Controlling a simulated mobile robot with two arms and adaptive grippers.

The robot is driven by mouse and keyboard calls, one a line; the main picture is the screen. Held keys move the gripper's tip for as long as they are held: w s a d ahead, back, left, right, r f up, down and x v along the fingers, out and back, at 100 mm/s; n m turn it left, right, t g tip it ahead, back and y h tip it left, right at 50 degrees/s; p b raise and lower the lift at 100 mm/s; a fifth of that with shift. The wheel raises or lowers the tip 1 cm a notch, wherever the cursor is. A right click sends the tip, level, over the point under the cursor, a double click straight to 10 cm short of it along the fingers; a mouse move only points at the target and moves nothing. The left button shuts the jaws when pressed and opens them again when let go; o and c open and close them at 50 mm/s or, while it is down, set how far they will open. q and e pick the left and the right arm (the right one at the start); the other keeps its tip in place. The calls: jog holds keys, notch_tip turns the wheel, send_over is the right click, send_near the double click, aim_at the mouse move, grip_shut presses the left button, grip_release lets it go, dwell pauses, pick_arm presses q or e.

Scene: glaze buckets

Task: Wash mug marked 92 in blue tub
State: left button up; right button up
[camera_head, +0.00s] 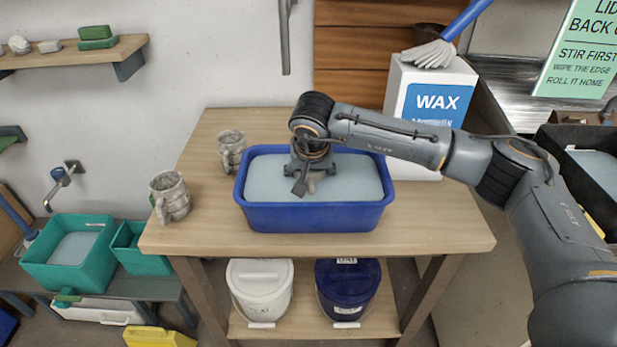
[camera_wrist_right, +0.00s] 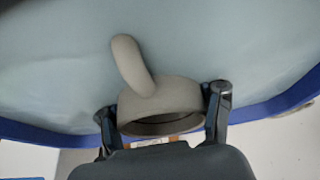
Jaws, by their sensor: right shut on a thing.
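The blue tub (camera_head: 315,218) stands on the wooden table and holds pale grey-blue liquid. My right gripper (camera_head: 305,187) is over the middle of the tub, pointing down. In the right wrist view, my right gripper (camera_wrist_right: 163,108) is shut on a grey-brown mug (camera_wrist_right: 165,92), with a finger on each side. The mug's handle and open rim show there. In the head view the gripper mostly hides this mug. I see no number on it, and cannot tell how deep it sits in the liquid. My left gripper is not in view.
Two mottled grey mugs, one nearer (camera_head: 172,196) and one farther (camera_head: 231,150), stand left of the tub. A white WAX box (camera_head: 425,95) stands behind right. A white bucket (camera_head: 260,285) and a dark blue bucket (camera_head: 347,290) sit on the lower shelf. The table's front right is clear.

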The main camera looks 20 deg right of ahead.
jog(key=shift+d, duration=1)
notch_tip(320, 180, up, 9)
jog(key=p, duration=0.4)
jog(key=shift+r, duration=0.15)
jog(key=shift+p, duration=0.3)
dwell(1.6)
notch_tip(320, 180, up, 5)
jog(key=shift+f+p, duration=0.2)
jog(key=shift+p, duration=1)
